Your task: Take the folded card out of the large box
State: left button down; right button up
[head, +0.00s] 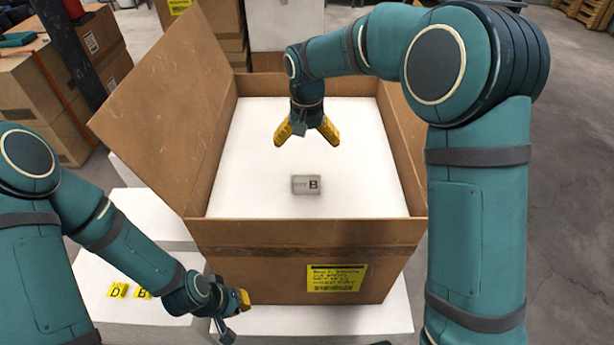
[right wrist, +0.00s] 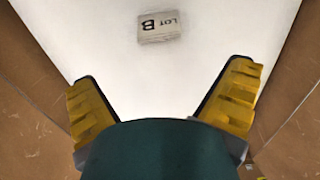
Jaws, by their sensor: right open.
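The large cardboard box (head: 300,233) stands open in the middle of the head view, with a white inner floor. The folded card (head: 306,185), grey and marked "B", lies on that floor near the front wall.
A large raised flap (head: 160,95) stands on the box's left side. Yellow markers "D" (head: 118,290) and "B" (head: 142,293) are on a white surface (head: 150,318) by my left arm. Stacked cartons (head: 85,70) stand at the back left. Open floor lies at right.

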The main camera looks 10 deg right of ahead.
aim_at(307, 181)
notch_tip(307, 181, down, 8)
jog(key=shift+s+f+b, duration=0.1)
jog(key=shift+f+b, duration=0.1)
jog(key=shift+b, duration=0.6)
jog(key=shift+w+d+f+b, duration=0.15)
jog(key=shift+f+b, duration=0.2)
jog(key=shift+f, duration=1)
jog(key=shift+w+a+f+b, duration=0.1)
jog(key=shift+f+b, duration=0.25)
jog(key=shift+f, duration=1)
jog(key=c, duration=0.6)
